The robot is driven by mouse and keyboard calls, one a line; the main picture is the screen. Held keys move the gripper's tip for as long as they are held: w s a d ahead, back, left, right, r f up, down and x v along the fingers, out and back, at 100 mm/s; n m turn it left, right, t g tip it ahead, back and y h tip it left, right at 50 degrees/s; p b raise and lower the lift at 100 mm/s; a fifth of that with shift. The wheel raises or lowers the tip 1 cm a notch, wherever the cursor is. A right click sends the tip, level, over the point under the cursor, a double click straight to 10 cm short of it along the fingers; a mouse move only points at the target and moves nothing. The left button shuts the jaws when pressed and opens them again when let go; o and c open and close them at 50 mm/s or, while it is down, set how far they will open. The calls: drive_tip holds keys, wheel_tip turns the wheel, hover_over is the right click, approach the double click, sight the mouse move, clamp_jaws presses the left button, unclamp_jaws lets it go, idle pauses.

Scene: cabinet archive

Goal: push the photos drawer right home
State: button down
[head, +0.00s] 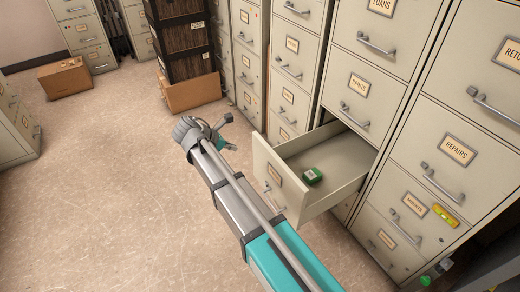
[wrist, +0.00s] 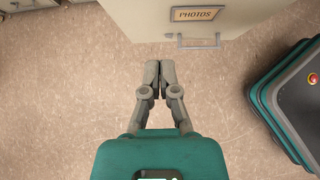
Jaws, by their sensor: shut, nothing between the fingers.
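The photos drawer (head: 280,181) stands pulled out from a beige cabinet in the head view, with a small green box (head: 312,176) lying inside it. Its front, with the PHOTOS label (wrist: 198,14) and a grey bar handle (wrist: 199,41), shows at the top of the wrist view. My gripper (head: 226,119) is to the left of the drawer front in the head view, apart from it. In the wrist view my gripper (wrist: 160,64) is shut and empty, with its fingertips a little below and left of the handle.
Dark stacked boxes (head: 190,50) and cardboard cartons (head: 65,78) stand at the back. The floor (head: 110,190) at left is clear.

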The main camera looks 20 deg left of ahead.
drive_tip(key=shift+w+d+f, duration=0.1)
drive_tip(key=shift+f, duration=0.05)
drive_tip(key=b, duration=0.7)
approach(265, 151)
drive_tip(key=shift+x, duration=3.35)
